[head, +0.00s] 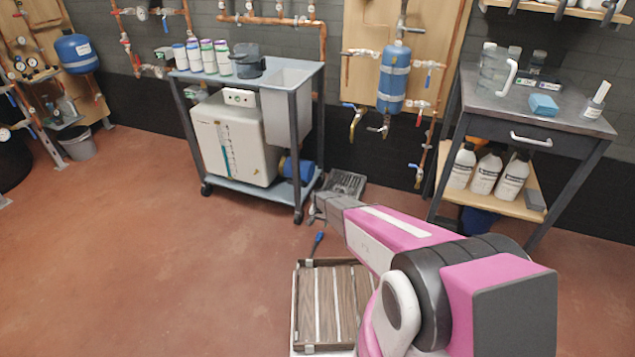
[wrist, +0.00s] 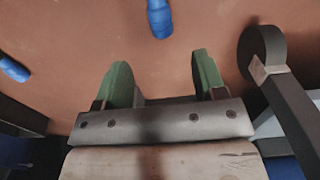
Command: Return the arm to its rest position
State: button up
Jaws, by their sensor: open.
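My pink, white and black arm (head: 405,245) reaches forward from the lower right in the head view. My gripper (head: 316,208) is at its far end, low in front of the trolley's right side; its fingers are small and partly hidden there. In the wrist view my gripper (wrist: 162,82) shows two green finger pads standing wide apart, with nothing between them but reddish floor. The gripper is open and empty.
A grey trolley (head: 290,80) with a white tank stands just beyond the gripper. A dark workbench (head: 540,105) with bottles is at right. A blue-handled tool (head: 318,240) shows by a slatted wooden tray (head: 308,300). Floor at left is clear.

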jog(key=s+d+r+n, duration=0.1)
jog(key=s+d+r, duration=0.4)
jog(key=s+r, duration=0.4)
jog(key=s+d+r+n, duration=0.2)
jog(key=s+d+r, duration=0.3)
jog(key=r, duration=1.5)
jog(key=s+d+r+n, duration=0.1)
jog(key=s+d+r, duration=0.4)
jog(key=s+r, duration=0.9)
jog(key=shift+s+d+r, duration=0.15)
jog(key=shift+s+r, duration=0.15)
jog(key=shift+s, duration=0.4)
